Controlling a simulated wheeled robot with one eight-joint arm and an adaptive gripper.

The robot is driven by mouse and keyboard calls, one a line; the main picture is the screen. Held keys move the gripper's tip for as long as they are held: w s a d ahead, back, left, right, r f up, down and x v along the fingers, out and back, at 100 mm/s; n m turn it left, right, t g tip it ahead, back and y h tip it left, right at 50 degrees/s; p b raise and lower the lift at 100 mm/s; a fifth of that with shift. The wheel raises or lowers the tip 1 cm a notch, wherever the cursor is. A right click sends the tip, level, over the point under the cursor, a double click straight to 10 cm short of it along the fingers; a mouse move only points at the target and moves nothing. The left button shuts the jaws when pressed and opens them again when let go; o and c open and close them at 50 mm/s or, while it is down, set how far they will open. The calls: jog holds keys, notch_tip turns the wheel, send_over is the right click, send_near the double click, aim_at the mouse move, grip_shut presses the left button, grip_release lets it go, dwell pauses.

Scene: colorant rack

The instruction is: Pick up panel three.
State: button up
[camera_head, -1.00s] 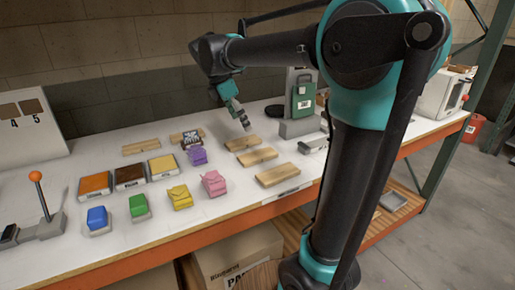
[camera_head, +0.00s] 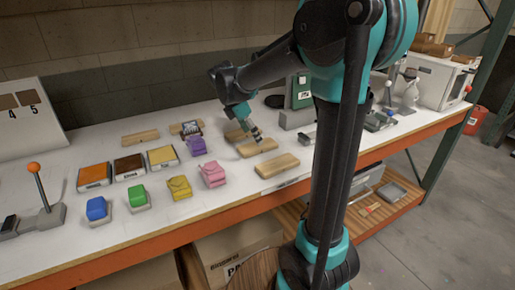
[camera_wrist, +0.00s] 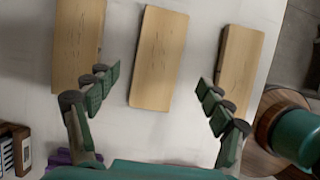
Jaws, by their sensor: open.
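Three plain wooden panels lie in a row on the white bench: a far panel (camera_head: 236,133), a middle panel (camera_head: 250,149) and a near panel (camera_head: 277,167). No number is readable on them, so I cannot tell which is panel three. My gripper (camera_head: 258,138) is above the middle panel and partly covers it. In the wrist view my open, empty gripper (camera_wrist: 158,84) has its fingers to either side of the middle panel (camera_wrist: 158,58). The left panel (camera_wrist: 78,45) and right panel (camera_wrist: 240,65) flank it there, with white bench showing between them.
Another wooden panel (camera_head: 140,138) lies farther left. Orange (camera_head: 94,176), brown (camera_head: 129,166) and yellow (camera_head: 162,158) trays stand left of a purple block (camera_head: 196,146). Blue, green, yellow and pink blocks line the front. A green container (camera_head: 300,92) stands behind my gripper.

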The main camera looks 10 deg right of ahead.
aim_at(255, 146)
jog(key=shift+x, duration=2.35)
jog(key=shift+w+a, duration=0.1)
jog(key=shift+a, duration=0.05)
jog(key=shift+c, duration=0.6)
jog(key=c, duration=1.2)
jog(key=shift+r, duration=0.1)
notch_tip(255, 146, up, 20)
jog(key=shift+f, duration=0.15)
